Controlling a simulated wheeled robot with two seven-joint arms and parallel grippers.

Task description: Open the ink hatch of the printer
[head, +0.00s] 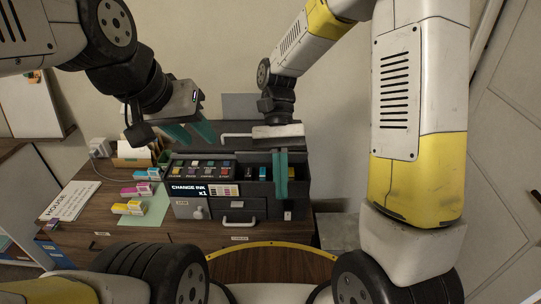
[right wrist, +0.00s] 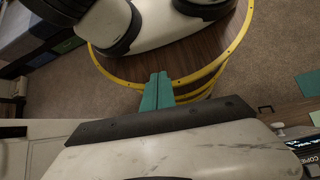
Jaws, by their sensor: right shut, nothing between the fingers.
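The printer (head: 246,210) is a dark grey box on the wooden desk, with a "CHANGE INK x1" label on its front. Several small coloured cartridges show in slots along its top. A pale bent handle (head: 236,135) shows behind them; I cannot tell clearly which panel is the ink hatch or how it stands. My right gripper (head: 281,178) is shut and empty, its teal fingers pointing down in front of the printer's right part. Its fingers also show together in the right wrist view (right wrist: 157,92). My left gripper (head: 191,133) is open and empty, above the printer's left side.
Pink and yellow ink boxes (head: 129,208) lie on a pale green sheet (head: 153,213) at the left of the desk. A white "HOUSE" sign (head: 70,201) lies further left. A cardboard holder (head: 131,157) stands behind. The wall is close behind the desk.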

